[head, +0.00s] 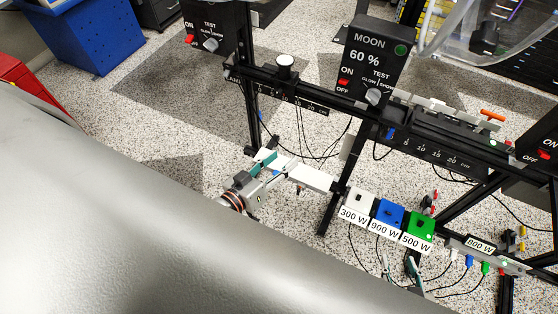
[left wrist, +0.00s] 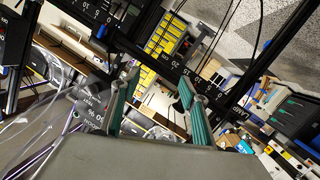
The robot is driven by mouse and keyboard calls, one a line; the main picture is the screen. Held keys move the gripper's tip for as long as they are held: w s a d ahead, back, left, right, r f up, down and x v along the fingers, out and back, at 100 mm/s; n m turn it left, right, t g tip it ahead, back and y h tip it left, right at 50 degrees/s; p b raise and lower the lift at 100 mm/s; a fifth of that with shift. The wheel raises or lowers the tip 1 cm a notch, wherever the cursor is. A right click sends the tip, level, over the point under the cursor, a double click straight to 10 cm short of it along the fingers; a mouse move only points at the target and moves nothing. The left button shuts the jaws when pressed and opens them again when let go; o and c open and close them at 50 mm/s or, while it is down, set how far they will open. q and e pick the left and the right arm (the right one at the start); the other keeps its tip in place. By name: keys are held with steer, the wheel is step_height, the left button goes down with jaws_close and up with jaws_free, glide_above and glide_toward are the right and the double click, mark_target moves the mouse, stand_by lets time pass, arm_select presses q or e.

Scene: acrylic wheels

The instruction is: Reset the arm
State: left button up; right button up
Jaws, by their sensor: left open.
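My left gripper (head: 266,172) shows in the head view beside the lower left of the black stand, over the speckled floor. In the left wrist view its two teal fingers (left wrist: 158,84) are apart with nothing between them. A second gripper with teal fingers (head: 401,268), my right one, shows below the coloured switch blocks, its fingers apart and its base hidden behind the large grey surface. The black stand (head: 375,110) carries a MOON 60 % control box (head: 372,60) and rulers.
White 300 W (head: 356,201), blue 900 W (head: 388,213) and green 500 W (head: 420,226) blocks sit in a row on the stand. Loose cables hang around them. A blue bin (head: 92,38) stands at upper left. Clear wheel parts (head: 470,28) are at upper right. Floor is free at left.

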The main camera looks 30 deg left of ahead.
stand_by(0.4)
arm_select(q)
steer(key=s+f+m+g+y, duration=0.1)
steer(key=s+f+m+g, duration=0.3)
steer(key=s+f, duration=0.5)
steer(key=shift+s+f+m+g, duration=0.25)
steer(key=shift+s+m+g, duration=0.25)
steer(key=shift+m, duration=0.5)
stand_by(1.0)
